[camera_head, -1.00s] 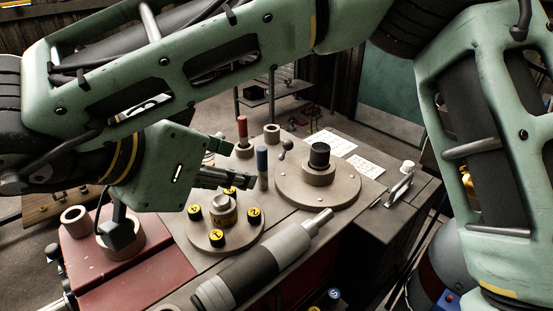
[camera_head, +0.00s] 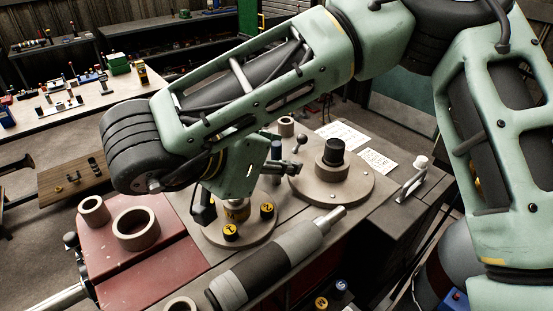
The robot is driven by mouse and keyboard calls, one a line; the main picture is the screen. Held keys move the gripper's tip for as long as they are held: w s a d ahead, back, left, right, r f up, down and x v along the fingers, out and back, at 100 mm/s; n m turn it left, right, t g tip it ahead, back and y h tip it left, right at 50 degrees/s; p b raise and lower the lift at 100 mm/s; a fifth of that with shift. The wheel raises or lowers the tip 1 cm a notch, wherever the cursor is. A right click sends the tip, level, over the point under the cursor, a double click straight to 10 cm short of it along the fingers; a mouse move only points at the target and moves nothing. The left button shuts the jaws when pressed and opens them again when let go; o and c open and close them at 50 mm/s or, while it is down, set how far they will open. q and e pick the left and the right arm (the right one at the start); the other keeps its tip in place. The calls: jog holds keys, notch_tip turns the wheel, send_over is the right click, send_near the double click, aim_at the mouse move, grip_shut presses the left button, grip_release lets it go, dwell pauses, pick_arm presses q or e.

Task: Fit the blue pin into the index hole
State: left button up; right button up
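I cannot make out the index hole. My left gripper is not in view.
A larger round plate (camera_head: 356,187) with a black-topped hub (camera_head: 333,152) lies right of the pin. A grey cylindrical shaft (camera_head: 285,256) lies in front. A red block (camera_head: 124,262) with rings is at left. Paper sheets (camera_head: 377,161) lie at the back right.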

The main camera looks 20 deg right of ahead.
jog(key=shift+s, duration=0.1)
jog(key=shift+c, duration=1.1)
grip_shut()
jog(key=shift+r, duration=0.1)
